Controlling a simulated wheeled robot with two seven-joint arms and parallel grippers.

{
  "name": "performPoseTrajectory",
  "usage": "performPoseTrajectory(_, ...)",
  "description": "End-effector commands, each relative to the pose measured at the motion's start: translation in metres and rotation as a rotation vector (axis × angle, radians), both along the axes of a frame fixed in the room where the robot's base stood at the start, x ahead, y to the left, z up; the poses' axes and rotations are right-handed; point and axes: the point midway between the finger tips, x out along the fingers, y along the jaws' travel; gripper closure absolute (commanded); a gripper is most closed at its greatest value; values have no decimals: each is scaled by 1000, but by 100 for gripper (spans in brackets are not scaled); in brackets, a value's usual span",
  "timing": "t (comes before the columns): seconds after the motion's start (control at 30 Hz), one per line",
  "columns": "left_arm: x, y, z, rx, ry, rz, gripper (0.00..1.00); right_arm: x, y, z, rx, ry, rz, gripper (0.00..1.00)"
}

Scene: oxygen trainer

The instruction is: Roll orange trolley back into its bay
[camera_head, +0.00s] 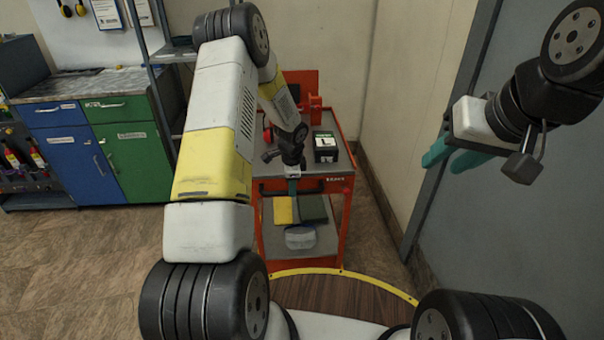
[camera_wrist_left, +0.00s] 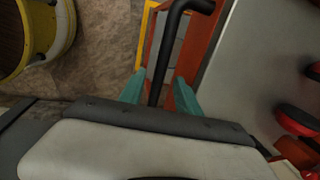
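The orange trolley (camera_head: 341,222) stands at centre in the head view, short of the back wall, with a grey top and a lower shelf. Its dark handle bar (camera_head: 318,185) runs along the near side. My left gripper (camera_head: 292,187) reaches down at this handle. In the left wrist view the black handle (camera_wrist_left: 162,62) passes between the two teal fingertips (camera_wrist_left: 160,92), with gaps visible beside it, so the gripper looks open around it. My right gripper (camera_head: 455,158) is raised at the right, its teal fingers apart and empty. A marked bay cannot be made out.
A black-and-green box (camera_head: 325,147) and red items ride on the trolley top; cloth-like yellow and green pieces (camera_head: 298,209) lie below. Blue and green cabinets (camera_head: 125,150) and a metal rack (camera_head: 158,92) stand left. A wall and grey door (camera_head: 500,225) bound the right. Floor at left is clear.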

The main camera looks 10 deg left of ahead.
Motion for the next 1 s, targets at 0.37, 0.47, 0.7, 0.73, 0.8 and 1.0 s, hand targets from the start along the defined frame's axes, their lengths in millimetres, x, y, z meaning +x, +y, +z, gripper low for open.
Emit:
performPoseTrajectory(0.37,4,1,-21,0,-1,0,60,0,0,0,0,0,0,64)
performPoseTrajectory(0.47,4,1,-21,0,-1,0,60,0,0,0,0,0,0,64)
performPoseTrajectory(0.7,4,1,-20,0,-1,1,100,0,0,0,0,0,0,64)
performPoseTrajectory(0.73,4,1,-20,0,-1,1,100,0,0,0,0,0,0,64)
performPoseTrajectory(0.8,4,1,-20,0,-1,1,100,0,0,0,0,0,0,64)
performPoseTrajectory(1.0,4,1,-20,0,-1,1,100,0,0,0,0,0,0,64)
